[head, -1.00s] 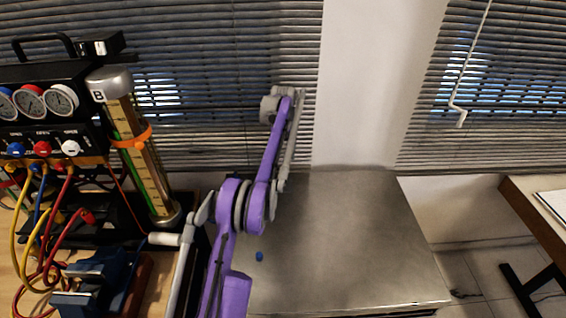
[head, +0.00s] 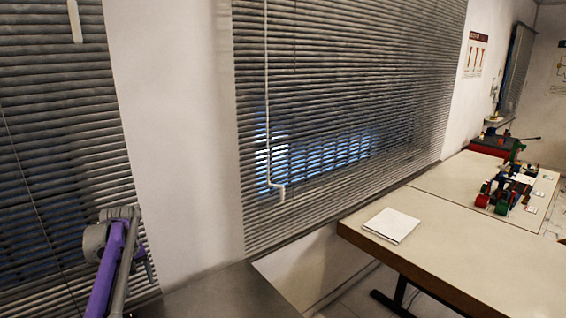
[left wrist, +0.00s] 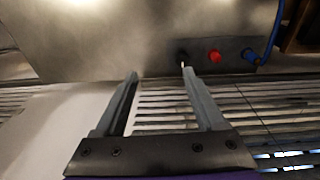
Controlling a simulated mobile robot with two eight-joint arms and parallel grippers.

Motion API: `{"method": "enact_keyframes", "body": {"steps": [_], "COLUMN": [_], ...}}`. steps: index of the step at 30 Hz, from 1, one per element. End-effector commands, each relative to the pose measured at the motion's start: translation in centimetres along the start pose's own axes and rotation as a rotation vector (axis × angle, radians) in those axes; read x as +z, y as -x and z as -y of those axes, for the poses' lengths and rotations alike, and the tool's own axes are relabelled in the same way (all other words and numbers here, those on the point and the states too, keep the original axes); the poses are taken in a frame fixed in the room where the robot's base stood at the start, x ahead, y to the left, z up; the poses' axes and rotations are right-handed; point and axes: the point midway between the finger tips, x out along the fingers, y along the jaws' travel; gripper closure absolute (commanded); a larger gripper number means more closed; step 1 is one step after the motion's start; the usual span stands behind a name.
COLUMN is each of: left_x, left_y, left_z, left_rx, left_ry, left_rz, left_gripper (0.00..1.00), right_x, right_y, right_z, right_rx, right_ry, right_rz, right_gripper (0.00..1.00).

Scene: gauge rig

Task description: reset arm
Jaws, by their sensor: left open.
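In the left wrist view my left gripper (left wrist: 158,78) is open, its two grey fingers apart with nothing between them. Beyond the fingertips is a brushed-metal surface (left wrist: 100,35) with a dark strip (left wrist: 230,57) carrying a red knob or socket (left wrist: 214,57) and a blue one (left wrist: 247,54). A blue cable (left wrist: 274,35) runs up by the blue one. In the head view a purple and grey part of my left arm (head: 112,250) stands at the lower left; its fingers cannot be made out there. My right gripper is not in view.
A metal-topped bench (head: 220,295) shows at the bottom left of the head view. A long table (head: 440,250) at right bears a white sheet or booklet (head: 391,225) and a colourful small rig (head: 505,188). Window blinds (head: 340,90) hang behind. A gap separates bench and table.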

Motion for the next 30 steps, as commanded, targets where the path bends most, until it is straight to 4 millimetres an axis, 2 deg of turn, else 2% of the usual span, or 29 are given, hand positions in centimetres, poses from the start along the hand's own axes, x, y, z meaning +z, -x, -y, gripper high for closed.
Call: {"method": "enact_keyframes", "body": {"steps": [1, 6, 10, 14, 20, 24, 27, 30], "left_x": [1.9, 8.0, 13.3, 18.9, 27.6, 33.2, 36.5, 38.7], "left_y": [1.2, 4.0, 5.3, 5.7, 4.5, 2.4, 0.7, -0.8], "left_z": [-1.0, -3.0, -3.7, -3.8, -2.6, -1.2, -0.1, 0.7], "left_rx": [0.008, 0.037, 0.061, 0.085, 0.124, 0.152, 0.169, 0.183], "left_ry": [-0.037, -0.156, -0.247, -0.336, -0.473, -0.565, -0.62, -0.661], "left_rz": [-0.018, -0.085, -0.137, -0.189, -0.27, -0.327, -0.362, -0.389], "left_gripper": [0.28, 0.28, 0.28, 0.28, 0.28, 0.28, 0.28, 0.28], "right_x": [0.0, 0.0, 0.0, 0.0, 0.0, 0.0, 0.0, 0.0], "right_y": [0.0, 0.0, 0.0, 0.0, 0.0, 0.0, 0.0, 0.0], "right_z": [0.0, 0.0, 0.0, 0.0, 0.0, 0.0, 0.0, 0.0], "right_rx": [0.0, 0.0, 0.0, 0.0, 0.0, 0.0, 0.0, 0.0], "right_ry": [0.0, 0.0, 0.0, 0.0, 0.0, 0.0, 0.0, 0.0], "right_rz": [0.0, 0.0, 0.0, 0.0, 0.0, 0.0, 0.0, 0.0], "right_gripper": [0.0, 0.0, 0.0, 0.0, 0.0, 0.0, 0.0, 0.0]}}
